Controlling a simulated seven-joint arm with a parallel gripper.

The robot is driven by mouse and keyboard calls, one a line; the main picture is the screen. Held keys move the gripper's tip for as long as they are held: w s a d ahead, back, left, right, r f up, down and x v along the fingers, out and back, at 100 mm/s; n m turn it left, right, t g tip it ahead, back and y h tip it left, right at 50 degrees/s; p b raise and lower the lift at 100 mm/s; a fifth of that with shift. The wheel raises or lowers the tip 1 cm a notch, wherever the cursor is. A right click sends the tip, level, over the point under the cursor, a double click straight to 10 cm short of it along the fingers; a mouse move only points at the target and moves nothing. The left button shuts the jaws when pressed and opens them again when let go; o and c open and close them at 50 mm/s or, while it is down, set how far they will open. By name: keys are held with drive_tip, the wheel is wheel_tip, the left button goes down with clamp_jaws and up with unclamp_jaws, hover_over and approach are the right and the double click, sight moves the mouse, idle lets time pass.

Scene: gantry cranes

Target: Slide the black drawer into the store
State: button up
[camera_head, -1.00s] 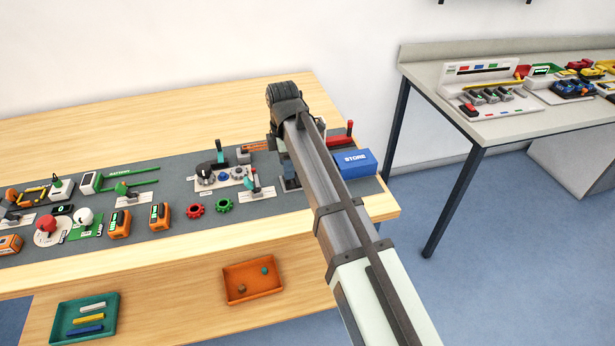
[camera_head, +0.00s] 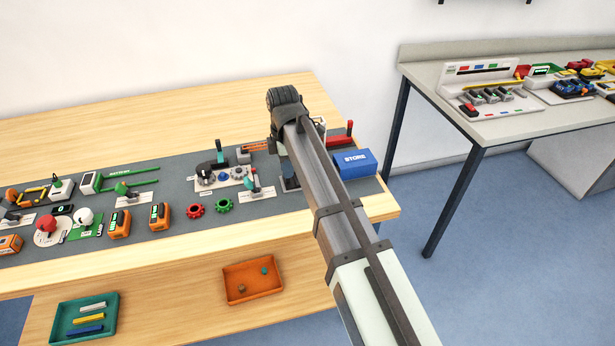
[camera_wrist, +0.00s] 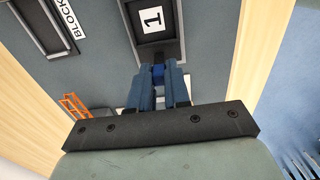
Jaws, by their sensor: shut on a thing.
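The black drawer (camera_wrist: 155,46) shows at the top middle of the wrist view, a dark-rimmed tray with a white card marked 1 in it. My gripper (camera_wrist: 158,74) is at its near end, with blue fingers shut on a small blue piece that looks like the drawer's handle. The store (camera_head: 354,164) is a blue box with white lettering at the right end of the mat in the head view.
A dark tray (camera_wrist: 42,27) beside a BLOCK label lies left of the drawer in the wrist view. An orange rack (camera_wrist: 75,106) stands nearer. A red-handled device (camera_head: 340,137) stands behind the store. Levers and dials crowd the mat to the left.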

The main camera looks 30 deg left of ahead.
clamp_jaws()
drive_tip(key=shift+w+d, duration=4.55)
drive_tip(key=shift+w, duration=0.05)
drive_tip(key=o, duration=0.8)
unclamp_jaws()
drive_tip(key=shift+c, duration=0.2)
drive_tip(key=shift+s, duration=0.1)
wheel_tip(320, 180, up, 7)
